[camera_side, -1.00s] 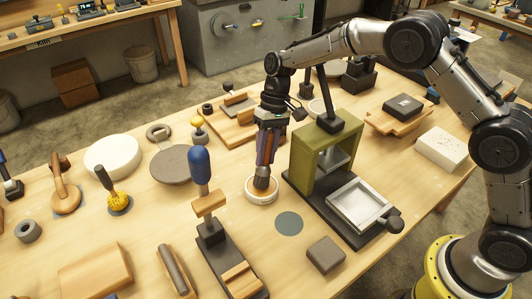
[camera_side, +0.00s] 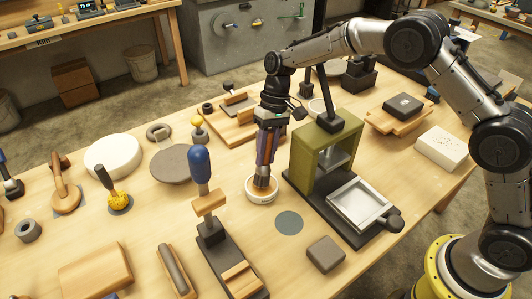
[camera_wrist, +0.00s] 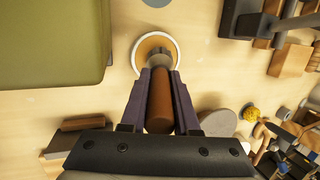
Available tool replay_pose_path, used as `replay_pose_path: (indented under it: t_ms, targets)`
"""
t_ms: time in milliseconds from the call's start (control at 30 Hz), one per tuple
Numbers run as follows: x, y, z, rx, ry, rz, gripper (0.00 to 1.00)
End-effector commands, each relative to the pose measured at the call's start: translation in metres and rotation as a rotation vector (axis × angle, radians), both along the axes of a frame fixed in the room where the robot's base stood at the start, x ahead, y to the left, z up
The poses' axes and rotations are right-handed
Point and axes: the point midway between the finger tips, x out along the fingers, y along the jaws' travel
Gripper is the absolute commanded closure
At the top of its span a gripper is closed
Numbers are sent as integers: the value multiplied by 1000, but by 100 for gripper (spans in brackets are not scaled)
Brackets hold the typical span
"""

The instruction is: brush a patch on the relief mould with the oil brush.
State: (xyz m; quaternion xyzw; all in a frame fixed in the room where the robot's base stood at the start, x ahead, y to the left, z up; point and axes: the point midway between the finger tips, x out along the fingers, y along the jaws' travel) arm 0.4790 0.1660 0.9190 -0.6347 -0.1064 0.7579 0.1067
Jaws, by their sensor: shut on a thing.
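My gripper (camera_side: 266,160) points down and is shut on the oil brush (camera_side: 262,181). In the wrist view, the purple fingers of my gripper (camera_wrist: 160,76) flank the brush's brown handle (camera_wrist: 160,105). The brush head is down in a small white round dish (camera_side: 262,197), which shows an orange-brown inside in the wrist view (camera_wrist: 137,53). The dish hides the bristle tips. I cannot tell for sure which thing is the relief mould; a pale, marked block (camera_side: 441,149) lies at the right of the bench, away from my gripper.
A green press frame (camera_side: 309,170) with a metal tray (camera_side: 358,199) stands close to the right of my gripper. A blue-knobbed upright tool (camera_side: 200,166) stands to the left. A flat grey disc (camera_side: 289,223) and a dark block (camera_side: 326,254) lie in front.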

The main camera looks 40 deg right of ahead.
Motion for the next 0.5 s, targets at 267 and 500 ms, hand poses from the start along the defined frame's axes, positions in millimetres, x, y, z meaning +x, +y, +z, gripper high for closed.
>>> replay_pose_path:
  t_ms: [267,500]
  targets:
    - [0,0,21,0,-2,0,100]
    - [1,0,39,0,-3,1,100]
